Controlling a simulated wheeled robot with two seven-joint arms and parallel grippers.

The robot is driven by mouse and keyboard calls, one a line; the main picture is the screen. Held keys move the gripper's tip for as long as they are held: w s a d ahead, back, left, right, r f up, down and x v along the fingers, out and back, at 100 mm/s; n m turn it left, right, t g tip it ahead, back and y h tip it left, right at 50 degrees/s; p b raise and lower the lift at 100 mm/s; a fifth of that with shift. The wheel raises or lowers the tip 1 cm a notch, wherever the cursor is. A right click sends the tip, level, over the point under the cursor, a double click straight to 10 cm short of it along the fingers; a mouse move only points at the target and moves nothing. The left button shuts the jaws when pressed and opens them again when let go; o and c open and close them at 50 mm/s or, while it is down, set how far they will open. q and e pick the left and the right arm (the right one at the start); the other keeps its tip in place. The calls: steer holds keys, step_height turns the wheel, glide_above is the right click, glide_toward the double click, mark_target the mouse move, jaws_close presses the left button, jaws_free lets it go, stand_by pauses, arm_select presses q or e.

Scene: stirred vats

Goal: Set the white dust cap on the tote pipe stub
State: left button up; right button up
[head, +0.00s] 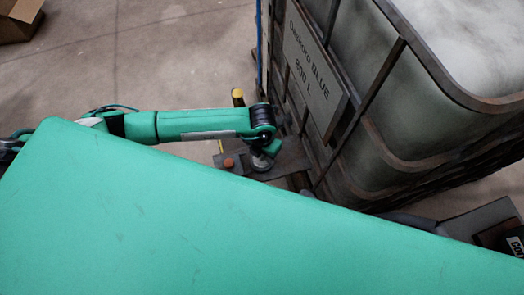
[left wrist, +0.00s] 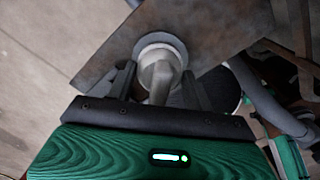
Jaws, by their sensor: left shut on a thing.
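The tote (head: 345,110) is a large pale tank in a dark metal frame, at the right of the head view. In the left wrist view, my left gripper (left wrist: 159,72) is shut on the pale handle of the white dust cap (left wrist: 158,56), which looks light grey here. The cap's round end lies against or just in front of a grey ring (left wrist: 149,40) on a brown-grey plate (left wrist: 205,28). The ring may be the pipe stub; I cannot tell whether the cap is seated on it. In the head view the fingers and cap are hard to make out. My right gripper is out of view.
A sign plate (head: 312,70) reading BLUE 800 L hangs on the tote's side. A yellow-topped post (head: 238,97) and a small red knob (head: 228,163) stand close to my left arm. A cardboard box (head: 18,20) lies far left; floor between is clear.

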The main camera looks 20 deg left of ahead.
arm_select(q)
steer(key=shift+s+a+f+b, duration=0.1)
steer(key=shift+s+f+b, duration=0.05)
steer(key=shift+f+b, duration=0.3)
